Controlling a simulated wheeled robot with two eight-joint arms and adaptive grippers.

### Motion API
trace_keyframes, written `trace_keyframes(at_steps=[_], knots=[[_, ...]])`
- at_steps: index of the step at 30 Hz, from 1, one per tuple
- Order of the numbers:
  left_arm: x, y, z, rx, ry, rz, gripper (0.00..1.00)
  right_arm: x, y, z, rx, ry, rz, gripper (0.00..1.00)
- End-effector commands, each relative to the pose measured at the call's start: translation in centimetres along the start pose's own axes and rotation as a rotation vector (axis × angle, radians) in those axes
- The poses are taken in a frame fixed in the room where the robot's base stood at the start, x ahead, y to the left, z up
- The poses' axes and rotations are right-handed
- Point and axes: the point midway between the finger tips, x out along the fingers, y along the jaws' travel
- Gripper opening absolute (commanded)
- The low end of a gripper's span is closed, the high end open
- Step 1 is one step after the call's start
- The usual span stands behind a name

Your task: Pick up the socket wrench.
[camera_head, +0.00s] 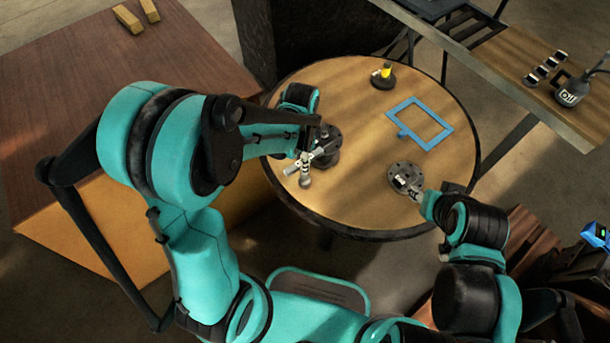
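A grey metallic piece with a short cylindrical end, which looks like the socket wrench (304,174), is at the left side of the round table (350,88). My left gripper (318,153) is right at it, over a dark round base (333,136). The gripper and the metal overlap, so I cannot tell whether the fingers are closed on it. My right gripper (416,195) is at the near edge of a dark round flange (404,177) on the right of the table. Its fingers are too small to read.
A blue rectangular frame (443,131) lies on the table's right half. A yellow-topped piece on a dark disc (384,80) stands at the back. A wooden bench (500,60) holding dark parts is at upper right.

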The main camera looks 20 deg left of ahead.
Motion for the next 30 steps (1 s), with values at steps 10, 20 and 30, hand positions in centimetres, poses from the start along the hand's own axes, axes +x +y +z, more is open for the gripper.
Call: trace_keyframes(at_steps=[10, 20, 30], knots=[[3.0, 0.1, -0.2, 0.000, 0.001, -0.001, 0.36, 1.4, 0.0, 0.9, 0.000, 0.000, 0.000, 0.40], [6.9, 0.2, -0.5, -0.001, 0.001, -0.001, 0.36, 3.0, 0.0, 2.2, 0.000, 0.000, 0.000, 0.40], [6.7, 0.2, -0.5, -0.001, 0.001, -0.001, 0.00, 2.9, 0.0, 2.1, 0.000, 0.000, 0.000, 0.40]])
